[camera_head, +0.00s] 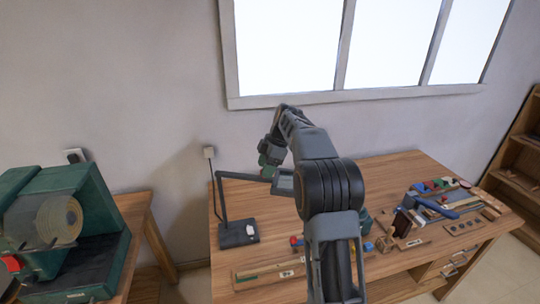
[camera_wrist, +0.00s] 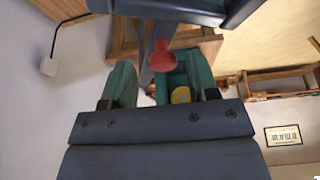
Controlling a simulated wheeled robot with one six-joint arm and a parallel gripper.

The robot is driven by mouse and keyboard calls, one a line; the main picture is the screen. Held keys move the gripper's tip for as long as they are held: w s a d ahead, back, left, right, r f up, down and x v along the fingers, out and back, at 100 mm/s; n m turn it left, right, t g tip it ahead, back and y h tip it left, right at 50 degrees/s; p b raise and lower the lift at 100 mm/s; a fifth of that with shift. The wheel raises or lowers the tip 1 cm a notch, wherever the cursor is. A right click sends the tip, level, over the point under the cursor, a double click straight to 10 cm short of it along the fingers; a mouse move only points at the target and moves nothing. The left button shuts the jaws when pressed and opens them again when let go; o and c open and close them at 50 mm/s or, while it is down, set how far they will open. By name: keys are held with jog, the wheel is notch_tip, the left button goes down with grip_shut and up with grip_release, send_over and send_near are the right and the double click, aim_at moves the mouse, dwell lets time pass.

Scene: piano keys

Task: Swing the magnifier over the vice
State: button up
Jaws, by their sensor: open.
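The magnifier (camera_head: 284,183) is a grey rectangular head on a thin dark jointed arm, with its base (camera_head: 240,234) at the left of the wooden bench. My arm hides part of its head. My gripper (camera_head: 268,161) is open, behind and just above the magnifier's arm; I cannot tell whether it touches. In the wrist view, a round red knob (camera_wrist: 163,56) shows between the green fingers; I cannot tell what it belongs to. A green part (camera_head: 365,223), probably the vice, shows at the right edge of my arm, which hides most of it.
The bench (camera_head: 395,167) has blocks, tools and a wooden holder (camera_head: 410,243) at its right. A green grinder (camera_head: 85,225) stands on a separate table at left. A cable runs from a wall socket (camera_head: 209,152). A shelf (camera_head: 525,140) stands at far right.

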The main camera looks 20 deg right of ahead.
jog(key=p+v, duration=0.2)
jog(key=v, duration=1.1)
jog(key=shift+d+r, duration=0.1)
jog(key=shift+r, duration=0.05)
jog(key=f+m, duration=0.2)
jog(key=m, duration=0.1)
jog(key=f+m+h, duration=0.1)
jog(key=f+m, duration=0.2)
jog(key=m, duration=0.1)
jog(key=s+f+m+t, duration=0.1)
jog(key=f+m, duration=0.1)
jog(key=m, duration=0.2)
jog(key=shift+d+f+h, duration=0.2)
jog(key=shift+f+h, duration=0.2)
jog(key=s+a+f+m+t+h, duration=0.1)
jog(key=s+a, duration=0.3)
jog(key=s, duration=0.5)
jog(key=s+a+f+m+t, duration=0.1)
jog(key=s+a, duration=0.3)
jog(key=s, duration=0.4)
jog(key=s+a+f+m+t+h, duration=0.1)
jog(key=s+a+f+m, duration=0.1)
jog(key=s, duration=0.7)
jog(key=shift+s+a+m+h, duration=0.35)
jog(key=shift+a+m, duration=0.25)
jog(key=shift+a, duration=0.65)
